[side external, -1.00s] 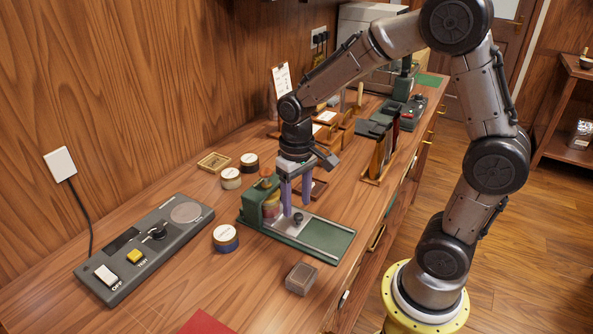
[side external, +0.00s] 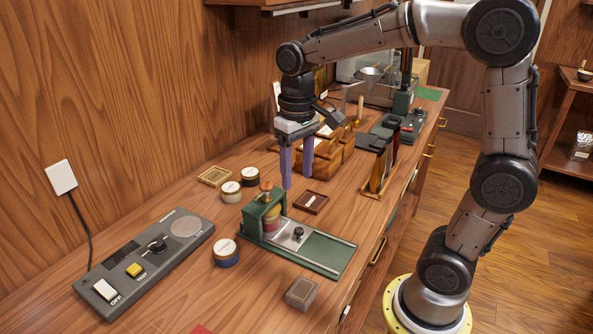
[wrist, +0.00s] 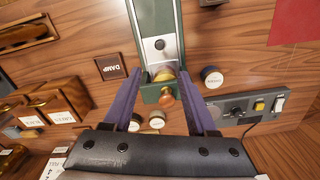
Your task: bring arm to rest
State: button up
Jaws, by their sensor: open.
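My gripper (side external: 297,170) hangs above the bench, over the area behind the green press (side external: 264,210). Its two purple fingers are spread apart with nothing between them, and they are clear of the press. In the wrist view my gripper (wrist: 162,98) also shows open, with the green press (wrist: 160,30) beyond and below the fingers. The press has a wooden knob (wrist: 167,98) and a sliding plate with a small dark knob (side external: 298,233).
A grey control panel (side external: 150,250) lies at left. Round tins (side external: 226,252) stand near the press. A small dark tray (side external: 310,202), marked DAMP in the wrist view, wooden boxes (side external: 322,158) and a rack (side external: 378,178) stand behind. A small box (side external: 301,293) sits in front.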

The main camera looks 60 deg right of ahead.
jog(key=s+a+r+n+t, duration=0.1)
jog(key=s+a+r+t, duration=0.15)
jog(key=s+r, duration=0.4)
jog(key=s+f+n+t, duration=0.2)
jog(key=s+f, duration=0.3)
jog(key=s, duration=0.3)
jog(key=shift+f+t, duration=0.25)
jog(key=shift+t, duration=0.3)
